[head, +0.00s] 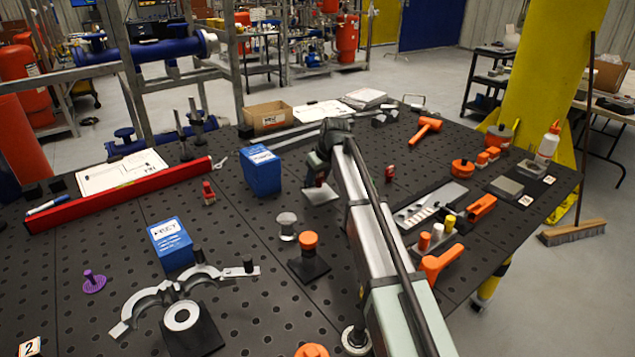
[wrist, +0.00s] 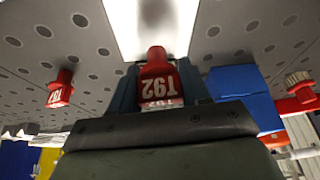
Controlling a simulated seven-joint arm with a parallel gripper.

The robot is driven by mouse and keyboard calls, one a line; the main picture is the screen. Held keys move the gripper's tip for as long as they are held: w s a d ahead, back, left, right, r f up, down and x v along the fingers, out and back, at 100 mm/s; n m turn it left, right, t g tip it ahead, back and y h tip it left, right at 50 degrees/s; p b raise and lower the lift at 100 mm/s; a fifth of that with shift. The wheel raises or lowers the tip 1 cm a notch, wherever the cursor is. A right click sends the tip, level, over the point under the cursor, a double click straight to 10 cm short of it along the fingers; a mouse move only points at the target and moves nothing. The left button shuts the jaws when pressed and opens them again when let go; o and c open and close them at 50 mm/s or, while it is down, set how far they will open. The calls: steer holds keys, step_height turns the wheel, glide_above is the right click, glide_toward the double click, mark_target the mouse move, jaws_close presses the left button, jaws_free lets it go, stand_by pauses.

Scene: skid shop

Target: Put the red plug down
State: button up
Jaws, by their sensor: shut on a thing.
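My gripper (head: 319,172) is shut on a red plug (wrist: 158,82) with white lettering reading T92. In the wrist view the gripper's fingers (wrist: 160,88) stand on both sides of the plug. In the head view the held plug (head: 320,181) shows small and partly hidden beneath my gripper. A pale plate (head: 320,195) lies on the table right under it, also bright in the wrist view (wrist: 115,18). I cannot tell whether the plug touches the plate. A second red plug (head: 389,173) stands to the right, and another red plug (head: 209,194) stands to the left.
A blue box (head: 262,172) stands close to the left of my gripper; another blue box (head: 171,243) is nearer. The perforated dark table (head: 250,310) also bears a long red beam (head: 120,195), an orange mallet (head: 425,128) and a tool tray (head: 432,205). Some bare table lies around the right red plug.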

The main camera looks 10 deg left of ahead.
steer(key=shift+f, duration=0.95)
steer(key=shift+f, duration=0.1)
steer(key=o, duration=1.1)
steer(key=shift+c, duration=0.2)
steer(key=v, duration=1.2)
steer(key=shift+a, duration=0.1)
